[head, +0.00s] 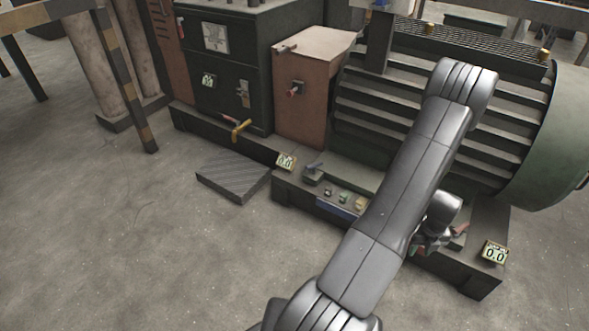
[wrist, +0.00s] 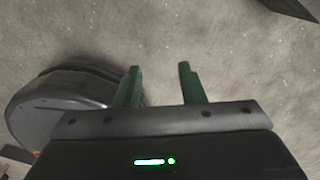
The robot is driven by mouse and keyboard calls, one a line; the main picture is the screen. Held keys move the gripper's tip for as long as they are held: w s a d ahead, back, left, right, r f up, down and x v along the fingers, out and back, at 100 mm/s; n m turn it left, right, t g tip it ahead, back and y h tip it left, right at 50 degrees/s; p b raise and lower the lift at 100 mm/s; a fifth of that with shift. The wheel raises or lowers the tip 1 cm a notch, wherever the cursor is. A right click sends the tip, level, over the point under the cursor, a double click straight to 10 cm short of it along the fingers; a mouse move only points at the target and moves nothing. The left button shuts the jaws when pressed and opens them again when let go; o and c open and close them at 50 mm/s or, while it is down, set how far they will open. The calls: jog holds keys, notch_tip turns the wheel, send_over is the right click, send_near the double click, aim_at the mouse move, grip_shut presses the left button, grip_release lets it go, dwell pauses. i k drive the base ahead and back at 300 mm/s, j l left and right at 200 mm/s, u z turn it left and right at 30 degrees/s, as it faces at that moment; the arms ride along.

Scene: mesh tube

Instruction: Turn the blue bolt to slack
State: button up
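I cannot pick out a blue bolt for certain in either view. A small dark bluish lever (head: 315,167) sits on a block at the left end of the machine's base ledge in the head view. My gripper (wrist: 159,70) shows two green fingers apart with nothing between them, over bare concrete floor in the wrist view. In the head view my gripper (head: 432,241) is partly hidden by my arm, low in front of the right part of the ledge. A red-handled part (head: 460,230) shows just right of it; whether they touch is unclear.
A large ribbed green machine (head: 520,100) stands behind my arm. Readouts (head: 495,253) and (head: 286,161) show 0.0. Small knobs (head: 344,197) line the ledge above a blue plate (head: 336,209). The front floor is clear.

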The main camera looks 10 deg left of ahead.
aim_at(313, 166)
jog(key=i+j+u, duration=0.2)
jog(key=i+u, duration=0.75)
jog(key=i, duration=0.35)
